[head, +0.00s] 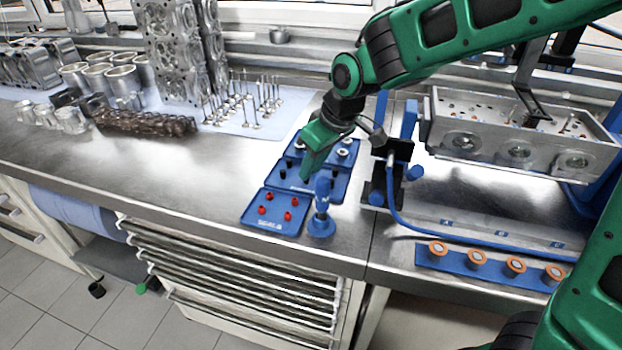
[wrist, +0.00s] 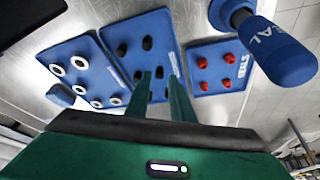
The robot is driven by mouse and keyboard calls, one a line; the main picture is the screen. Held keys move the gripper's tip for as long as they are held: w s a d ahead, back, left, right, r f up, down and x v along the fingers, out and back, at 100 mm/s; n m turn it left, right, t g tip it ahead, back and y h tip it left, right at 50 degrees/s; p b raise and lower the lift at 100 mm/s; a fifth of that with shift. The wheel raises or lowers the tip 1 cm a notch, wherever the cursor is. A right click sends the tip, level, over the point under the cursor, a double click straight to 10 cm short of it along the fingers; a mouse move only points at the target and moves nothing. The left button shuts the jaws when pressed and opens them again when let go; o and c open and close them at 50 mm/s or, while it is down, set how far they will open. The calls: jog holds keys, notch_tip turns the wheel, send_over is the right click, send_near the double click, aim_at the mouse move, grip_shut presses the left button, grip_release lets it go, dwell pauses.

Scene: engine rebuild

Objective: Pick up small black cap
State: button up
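Small black caps stand on the middle blue tray (head: 327,194). In the head view one black cap (head: 283,174) shows left of my gripper (head: 306,172), which points down over this tray and hides part of it. In the wrist view several black caps show; one black cap (wrist: 122,49) is at the far left of the tray and another black cap (wrist: 147,43) is beside it. My gripper (wrist: 162,78) has its two green fingers apart, with a black cap showing in the gap between them. I cannot tell the height of the fingertips above it. Nothing is held.
A blue tray with red caps (head: 268,222) lies in front, and a tray with pale rings (head: 352,139) behind. A blue upright tool (head: 321,205) stands close to the right. A blue fixture (head: 408,128) and a metal cylinder head (head: 520,135) are further right.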

jog(key=shift+x, duration=1.35)
jog(key=shift+c, duration=0.7)
grip_shut()
